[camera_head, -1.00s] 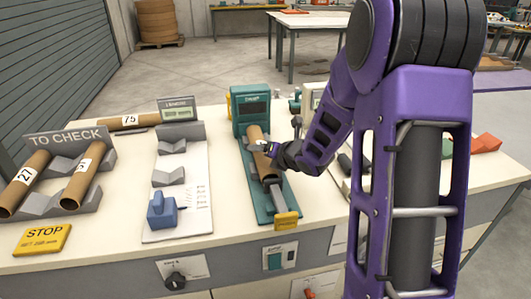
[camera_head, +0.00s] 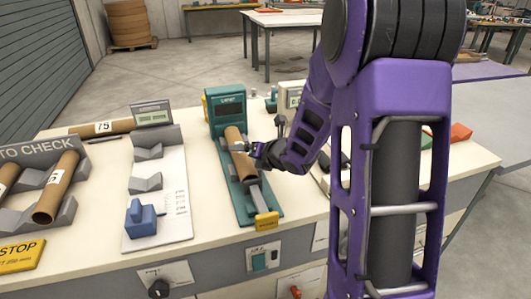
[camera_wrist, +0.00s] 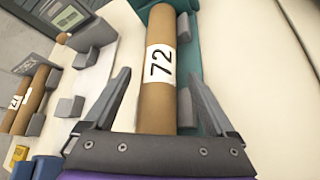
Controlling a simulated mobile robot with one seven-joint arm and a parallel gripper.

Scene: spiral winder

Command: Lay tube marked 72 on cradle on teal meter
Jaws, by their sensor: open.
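The brown cardboard tube marked 72 (camera_wrist: 160,65) lies lengthwise on the cradle of the teal meter (camera_head: 222,112). In the head view the tube (camera_head: 238,150) slopes away toward the meter's display, and a grey cradle part (camera_head: 252,178) shows at its near end. My gripper (camera_head: 252,150) is at the tube's right side in the head view. In the wrist view my gripper (camera_wrist: 160,90) is open, with one finger on each side of the tube and gaps between. The tube's underside contact with the cradle is hidden.
Left of the teal meter stands a grey length gauge (camera_head: 152,117) with cradles and a blue block (camera_head: 140,217). A tube marked 75 (camera_head: 103,128) lies behind. The TO CHECK rack (camera_head: 68,213) holds tubes at far left. A yellow tag (camera_head: 267,221) sits at the meter's near end.

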